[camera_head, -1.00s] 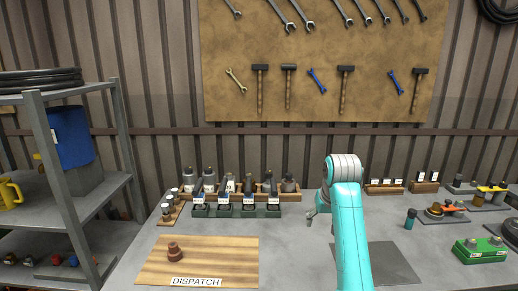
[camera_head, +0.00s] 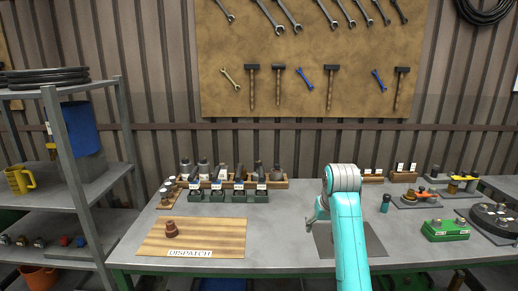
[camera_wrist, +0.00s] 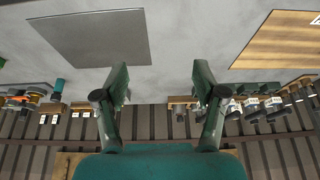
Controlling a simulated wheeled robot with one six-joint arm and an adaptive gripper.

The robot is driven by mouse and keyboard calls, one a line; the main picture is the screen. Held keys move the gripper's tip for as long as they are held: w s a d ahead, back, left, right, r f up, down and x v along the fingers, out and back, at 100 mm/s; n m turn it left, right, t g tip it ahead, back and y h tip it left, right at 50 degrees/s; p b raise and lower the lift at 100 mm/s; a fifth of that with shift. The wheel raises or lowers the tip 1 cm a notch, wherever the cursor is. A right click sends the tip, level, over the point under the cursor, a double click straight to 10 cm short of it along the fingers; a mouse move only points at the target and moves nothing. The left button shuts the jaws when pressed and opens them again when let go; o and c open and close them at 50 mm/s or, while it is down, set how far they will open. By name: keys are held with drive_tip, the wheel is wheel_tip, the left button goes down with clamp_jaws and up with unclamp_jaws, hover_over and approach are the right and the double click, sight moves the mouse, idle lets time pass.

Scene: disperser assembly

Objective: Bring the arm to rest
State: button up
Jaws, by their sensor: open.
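My turquoise arm rises at the right of centre in the head view. My gripper (camera_head: 311,225) shows there only as a small dark part left of the wrist. In the wrist view my gripper (camera_wrist: 160,92) has its two green fingers wide apart, with nothing between them. It hangs above the grey bench (camera_wrist: 170,40). A dark grey mat (camera_wrist: 92,38) lies on the left in that view, and the wooden dispatch board (camera_wrist: 283,45) lies on the right. A small brown part (camera_head: 171,228) stands upright on the dispatch board (camera_head: 222,236) in the head view.
Green holders (camera_head: 229,197) with dark tools stand at the back left, before a wooden rack (camera_head: 276,184) of bottles. A teal cylinder (camera_head: 386,203), a green box (camera_head: 445,230) and a round dark fixture (camera_head: 497,219) are on the right. A metal shelf (camera_head: 67,160) stands left. The bench's front middle is clear.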

drive_tip(key=s+f+t, duration=0.2)
drive_tip(key=s+f, duration=0.5)
drive_tip(key=f, duration=0.7)
drive_tip(key=s+f+t, duration=0.1)
drive_tip(key=s+f, duration=0.6)
drive_tip(key=f, duration=0.6)
drive_tip(key=s+f+t, duration=0.1)
drive_tip(key=s+f, duration=0.5)
drive_tip(key=s, duration=0.5)
drive_tip(key=s+r+t, duration=0.2)
drive_tip(key=s+t, duration=0.1)
drive_tip(key=s, duration=1.9)
drive_tip(key=s+r+t, duration=0.3)
drive_tip(key=s+r, duration=1.2)
drive_tip(key=s, duration=0.1)
drive_tip(key=shift+a+r, duration=0.15)
drive_tip(key=shift+r, duration=0.2)
